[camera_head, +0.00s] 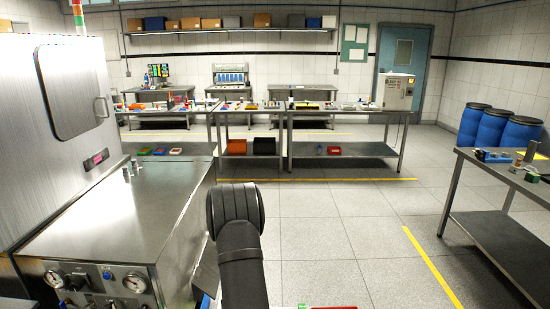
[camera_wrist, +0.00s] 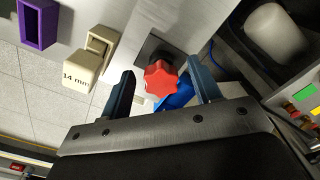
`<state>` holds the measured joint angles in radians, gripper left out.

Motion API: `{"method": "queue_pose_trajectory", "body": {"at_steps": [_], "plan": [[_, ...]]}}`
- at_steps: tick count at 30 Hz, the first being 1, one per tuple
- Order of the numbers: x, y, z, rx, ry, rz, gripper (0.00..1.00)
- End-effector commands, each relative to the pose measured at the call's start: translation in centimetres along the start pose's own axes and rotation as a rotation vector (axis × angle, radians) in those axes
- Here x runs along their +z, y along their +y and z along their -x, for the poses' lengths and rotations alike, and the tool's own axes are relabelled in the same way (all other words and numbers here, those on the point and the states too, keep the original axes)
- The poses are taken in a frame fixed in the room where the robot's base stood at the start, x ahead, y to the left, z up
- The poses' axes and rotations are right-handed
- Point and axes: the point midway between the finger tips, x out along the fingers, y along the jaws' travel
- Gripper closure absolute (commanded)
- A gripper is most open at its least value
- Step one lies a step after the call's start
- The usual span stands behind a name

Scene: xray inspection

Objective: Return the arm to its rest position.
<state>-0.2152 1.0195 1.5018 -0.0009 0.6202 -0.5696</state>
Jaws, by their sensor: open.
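My gripper (camera_wrist: 161,68) shows in the wrist view with its two dark fingers spread apart. Nothing is held between them. A red lobed knob (camera_wrist: 161,79) on a dark square plate appears between the fingers, with space on both sides; I cannot tell how far beyond the fingertips it is. In the head view my dark arm rises at the bottom middle, and my gripper is not visible there.
Wrist view: a beige block marked "14 mm" (camera_wrist: 87,68) and a purple slotted block (camera_wrist: 37,23) are left of the gripper. Head view: a steel cabinet (camera_head: 130,215) stands left, a steel table (camera_head: 500,170) right. Open floor (camera_head: 330,235) lies between.

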Motion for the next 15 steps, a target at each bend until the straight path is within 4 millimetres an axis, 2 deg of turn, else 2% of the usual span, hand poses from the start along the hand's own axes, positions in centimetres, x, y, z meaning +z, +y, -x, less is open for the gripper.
{"method": "queue_pose_trajectory", "body": {"at_steps": [5,15], "plan": [[-0.1,0.1,2.2,0.002,0.003,0.0,0.43],[-0.1,0.0,8.5,0.002,0.003,0.0,0.43]]}}
